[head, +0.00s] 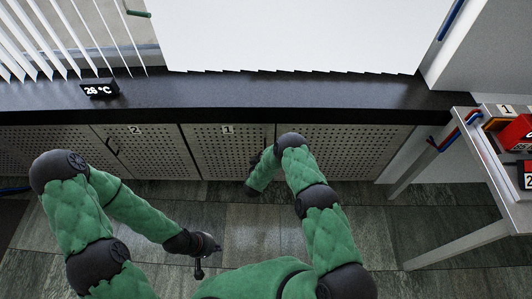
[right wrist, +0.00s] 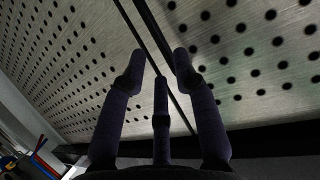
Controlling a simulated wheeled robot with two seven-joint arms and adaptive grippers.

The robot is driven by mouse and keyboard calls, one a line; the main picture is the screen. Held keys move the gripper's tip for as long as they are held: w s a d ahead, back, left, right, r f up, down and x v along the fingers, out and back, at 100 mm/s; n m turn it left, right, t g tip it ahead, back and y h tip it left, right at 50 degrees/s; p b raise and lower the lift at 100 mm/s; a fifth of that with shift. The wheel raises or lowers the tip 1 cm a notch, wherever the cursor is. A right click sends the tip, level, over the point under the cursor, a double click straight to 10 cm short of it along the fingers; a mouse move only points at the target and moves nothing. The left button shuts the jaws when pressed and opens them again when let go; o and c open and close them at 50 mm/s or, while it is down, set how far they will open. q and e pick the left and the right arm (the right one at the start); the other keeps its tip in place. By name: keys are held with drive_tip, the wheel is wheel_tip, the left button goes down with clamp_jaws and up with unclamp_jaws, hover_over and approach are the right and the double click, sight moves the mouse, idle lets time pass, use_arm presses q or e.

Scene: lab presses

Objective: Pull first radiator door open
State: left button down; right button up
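The first radiator door (head: 215,150), a perforated metal panel labelled 1, is flush with the front under the dark counter. My right gripper (head: 258,158) is in front of its right part, mostly hidden by my green arm. In the right wrist view, the right gripper's fingers (right wrist: 160,62) are spread apart. A thin dark bar, seemingly the door handle (right wrist: 150,22), runs between them. I cannot tell whether they touch it. Behind it is a dark seam and the perforated panel (right wrist: 245,75). My left gripper (head: 208,255) is over the floor, its fingers apart and empty.
Door 2 (head: 147,155) with a dark handle is to the left. The dark counter (head: 240,92) runs above the doors, with a 26 °C display (head: 99,89) on it. A white table (head: 485,150) with boxes is at the right. Tiled floor (head: 240,230) is clear before the doors.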

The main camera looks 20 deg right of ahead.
drive_tip(key=b+x, duration=0.2)
drive_tip(key=x, duration=0.4)
drive_tip(key=shift+s, duration=0.1)
clamp_jaws()
